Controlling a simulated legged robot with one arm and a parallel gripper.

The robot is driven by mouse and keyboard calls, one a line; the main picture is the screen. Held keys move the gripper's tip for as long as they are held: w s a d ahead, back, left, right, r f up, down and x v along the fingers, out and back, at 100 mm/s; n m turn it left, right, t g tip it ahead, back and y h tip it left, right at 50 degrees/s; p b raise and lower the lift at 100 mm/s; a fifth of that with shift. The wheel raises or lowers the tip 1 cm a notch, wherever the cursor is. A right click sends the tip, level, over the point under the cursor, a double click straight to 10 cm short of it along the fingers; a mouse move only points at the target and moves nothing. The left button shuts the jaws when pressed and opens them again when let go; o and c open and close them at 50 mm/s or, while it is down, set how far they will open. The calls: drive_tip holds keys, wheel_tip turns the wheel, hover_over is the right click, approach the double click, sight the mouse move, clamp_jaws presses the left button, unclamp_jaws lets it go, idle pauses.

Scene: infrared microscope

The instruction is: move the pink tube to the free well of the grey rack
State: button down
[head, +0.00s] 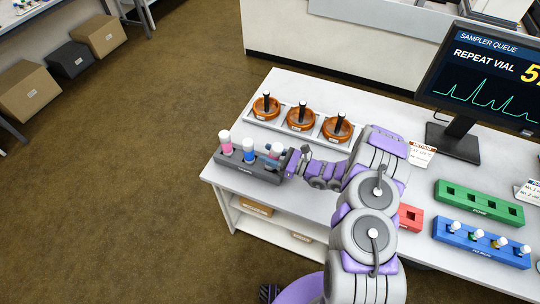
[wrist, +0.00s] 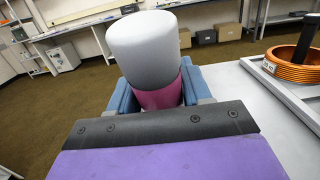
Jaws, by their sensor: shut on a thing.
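The grey rack (head: 246,170) stands at the left end of the white table. A pink tube with a white cap (head: 226,143) stands at its left end, and a blue tube (head: 249,150) stands beside it. My gripper (head: 274,156) is at the rack's right end. It is shut on a white-capped tube whose body looks magenta-pink in the wrist view (wrist: 160,98). The held tube is upright, and its lower part is hidden. I cannot tell whether it is seated in a well. The fingers hide the wells around it.
Copper coils (head: 300,117) stand behind the rack. A green rack (head: 478,203), a blue rack with several tubes (head: 480,244) and a red block (head: 411,218) are to the right. A monitor (head: 490,75) stands at the back right. The table's left edge is close to the grey rack.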

drive_tip(key=c, duration=0.9)
unclamp_jaws()
drive_tip(key=shift+f, duration=0.4)
drive_tip(key=shift+o, duration=0.8)
drive_tip(key=shift+w+a, duration=0.1)
drive_tip(key=shift+a, duration=0.1)
drive_tip(key=shift+o, duration=1.3)
drive_tip(key=shift+a+r, duration=0.1)
drive_tip(key=shift+a, duration=0.05)
drive_tip(key=shift+d, duration=0.55)
drive_tip(key=p+v, duration=0.2)
drive_tip(key=v, duration=0.9)
drive_tip(key=shift+s, duration=0.2)
drive_tip(key=shift+d+r, duration=0.1)
